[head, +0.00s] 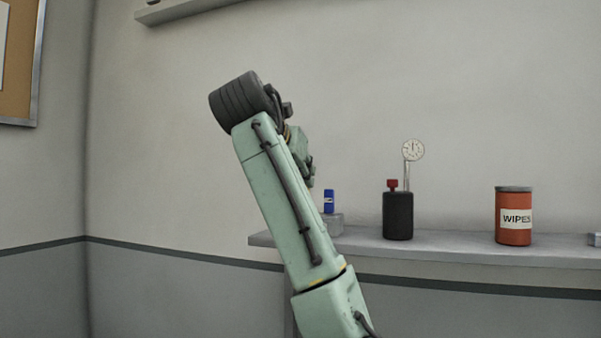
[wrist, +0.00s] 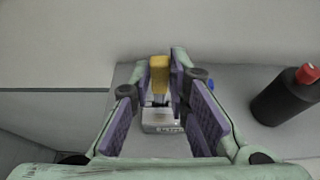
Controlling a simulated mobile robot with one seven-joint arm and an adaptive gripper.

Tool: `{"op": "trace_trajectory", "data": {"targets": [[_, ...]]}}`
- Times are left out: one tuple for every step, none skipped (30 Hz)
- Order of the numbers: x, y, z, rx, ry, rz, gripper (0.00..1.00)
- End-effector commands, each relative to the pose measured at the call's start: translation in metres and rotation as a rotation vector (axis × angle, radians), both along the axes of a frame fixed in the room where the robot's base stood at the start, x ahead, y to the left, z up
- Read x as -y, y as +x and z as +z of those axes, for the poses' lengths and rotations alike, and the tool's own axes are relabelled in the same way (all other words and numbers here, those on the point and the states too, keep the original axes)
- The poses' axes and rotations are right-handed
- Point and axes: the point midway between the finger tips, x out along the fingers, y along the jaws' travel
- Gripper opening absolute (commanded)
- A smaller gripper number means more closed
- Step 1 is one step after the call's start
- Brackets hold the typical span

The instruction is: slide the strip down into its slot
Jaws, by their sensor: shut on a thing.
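The strip (wrist: 159,74) shows in the wrist view as a yellow piece between my fingertips. My gripper (wrist: 160,78) is shut on it, with purple pads on either side. A grey block (wrist: 160,127) with small lettering on its front lies just below the strip in the picture; I cannot tell the gap between them, and the slot is not clearly visible. In the head view my gripper (head: 307,170) is mostly behind my arm, above the shelf's left end, and the strip cannot be made out. The grey block (head: 334,221) shows there partly.
A blue item (head: 329,201) stands by the grey block, mostly behind my right finger in the wrist view.

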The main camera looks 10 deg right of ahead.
Motion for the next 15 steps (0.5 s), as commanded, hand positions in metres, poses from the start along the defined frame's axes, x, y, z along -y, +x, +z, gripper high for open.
{"op": "trace_trajectory", "data": {"targets": [[0.0, 0.0, -0.002, 0.0, 0.0, 0.0, 0.0], [0.0, 0.0, -0.003, 0.0, 0.0, 0.0, 0.0], [0.0, 0.0, -0.004, 0.0, 0.0, 0.0, 0.0], [0.0, 0.0, -0.005, 0.0, 0.0, 0.0, 0.0], [0.0, 0.0, -0.006, 0.0, 0.0, 0.0, 0.0], [0.0, 0.0, -0.007, 0.0, 0.0, 0.0, 0.0], [0.0, 0.0, -0.008, 0.0, 0.0, 0.0, 0.0], [0.0, 0.0, -0.008, 0.0, 0.0, 0.0, 0.0], [0.0, 0.0, -0.009, 0.0, 0.0, 0.0, 0.0], [0.0, 0.0, -0.01, 0.0, 0.0, 0.0, 0.0], [0.0, 0.0, -0.011, 0.0, 0.0, 0.0, 0.0], [0.0, 0.0, -0.012, 0.0, 0.0, 0.0, 0.0], [0.0, 0.0, -0.012, 0.0, 0.0, 0.0, 0.0], [0.0, 0.0, -0.013, 0.0, 0.0, 0.0, 0.0], [0.0, 0.0, -0.014, 0.0, 0.0, 0.0, 0.0]]}}
